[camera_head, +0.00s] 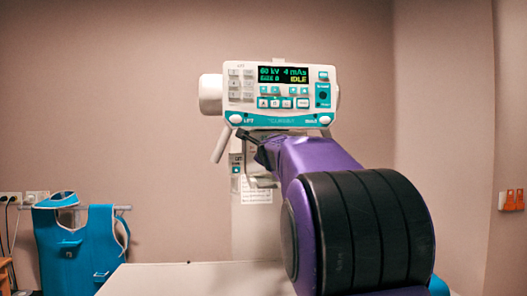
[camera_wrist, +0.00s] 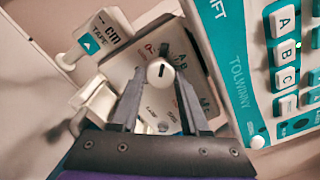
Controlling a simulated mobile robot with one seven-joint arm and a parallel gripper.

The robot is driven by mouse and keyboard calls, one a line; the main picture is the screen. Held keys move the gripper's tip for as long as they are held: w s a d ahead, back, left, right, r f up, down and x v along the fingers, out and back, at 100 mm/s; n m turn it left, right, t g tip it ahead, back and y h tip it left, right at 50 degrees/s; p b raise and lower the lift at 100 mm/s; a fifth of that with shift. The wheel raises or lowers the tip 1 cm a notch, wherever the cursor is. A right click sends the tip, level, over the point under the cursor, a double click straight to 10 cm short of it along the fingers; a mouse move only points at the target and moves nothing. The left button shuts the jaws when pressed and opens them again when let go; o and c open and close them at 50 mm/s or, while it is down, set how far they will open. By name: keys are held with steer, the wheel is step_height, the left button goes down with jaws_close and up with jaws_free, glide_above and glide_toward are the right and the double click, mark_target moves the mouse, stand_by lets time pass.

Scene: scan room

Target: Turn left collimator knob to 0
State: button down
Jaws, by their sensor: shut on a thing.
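The left collimator knob (camera_wrist: 160,72) is a round white knob with a short dark mark on its face. It sits on a grey panel with coloured print in the wrist view. My gripper (camera_wrist: 158,80) has one dark finger on each side of this knob and is shut on it. A second pale knob (camera_wrist: 163,127) shows lower on the panel, between the fingers. In the head view my gripper (camera_head: 248,138) is just under the console, and the knob is hidden. I cannot read which number the mark points to.
The white and teal console (camera_head: 280,95) is close above my gripper; its display shows 60 kV, 4 mAs and IDLE. A tape measure part (camera_wrist: 103,32) is beside the panel. A pale table (camera_head: 190,280) lies below. Blue aprons (camera_head: 75,245) hang at left.

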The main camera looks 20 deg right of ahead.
steer(key=shift+r+n+b, duration=0.15)
steer(key=shift+n+b, duration=0.2)
steer(key=shift+n, duration=3.75)
steer(key=shift+c, duration=2)
jaws_free()
